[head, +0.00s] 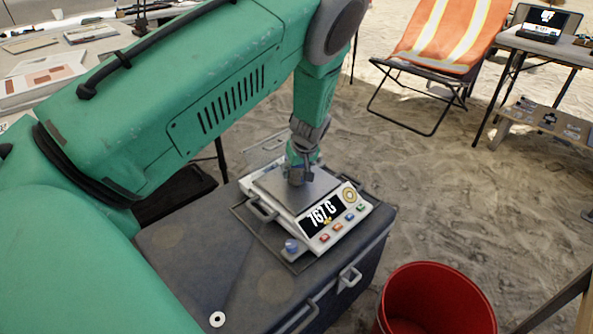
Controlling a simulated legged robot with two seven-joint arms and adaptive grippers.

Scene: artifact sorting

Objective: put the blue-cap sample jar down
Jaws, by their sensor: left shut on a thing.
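My left gripper (298,176) points down over the metal pan of a digital scale (326,240). It is shut on the blue-cap sample jar, which is mostly hidden by the fingers and small in the head view. I cannot tell for sure whether the jar touches the pan. The scale's display is lit and shows a reading in grams. My right gripper is not in the head view.
The scale stands on a dark grey case (190,245) with a white ring (217,319) near its front left. A red bucket (436,300) stands at the lower right. An orange folding chair (452,40) and side tables are behind, on sandy ground.

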